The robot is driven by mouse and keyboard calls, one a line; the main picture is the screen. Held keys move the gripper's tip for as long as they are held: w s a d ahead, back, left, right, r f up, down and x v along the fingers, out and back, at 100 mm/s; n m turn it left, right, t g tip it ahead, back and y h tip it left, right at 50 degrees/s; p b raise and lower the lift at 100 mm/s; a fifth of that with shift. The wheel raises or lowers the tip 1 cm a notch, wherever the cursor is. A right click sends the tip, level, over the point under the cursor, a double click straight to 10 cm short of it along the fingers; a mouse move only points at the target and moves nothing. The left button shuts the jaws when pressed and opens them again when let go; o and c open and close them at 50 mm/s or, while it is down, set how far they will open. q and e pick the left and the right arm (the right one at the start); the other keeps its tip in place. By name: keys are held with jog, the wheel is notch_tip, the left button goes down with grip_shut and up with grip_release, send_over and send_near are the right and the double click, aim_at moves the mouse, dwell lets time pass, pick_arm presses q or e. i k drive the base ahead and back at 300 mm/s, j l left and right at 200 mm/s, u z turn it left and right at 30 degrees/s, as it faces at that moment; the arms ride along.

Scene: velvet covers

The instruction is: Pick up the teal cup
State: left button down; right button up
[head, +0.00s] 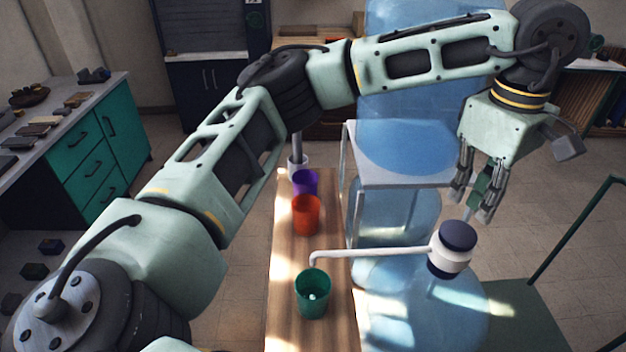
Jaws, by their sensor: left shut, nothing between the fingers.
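The teal cup (313,304) stands upright on a narrow wooden tabletop (283,318), near the bottom centre of the head view. Its mouth faces up and a small pale spot shows inside. My left arm crosses the view from lower left to upper right. My left gripper (474,197) hangs fingers-down at the right, well away from the teal cup, up and to its right. It is shut and holds nothing. My right gripper is not in view.
An orange-red cup (306,216) and a purple cup (305,181) stand behind the teal cup. A white rod with a dark-capped cylinder (450,262) reaches right from beside it. Blue translucent shapes (400,215) and a white frame stand right of the tabletop.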

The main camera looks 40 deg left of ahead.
aim_at(312, 303)
jog(key=k, duration=1.5)
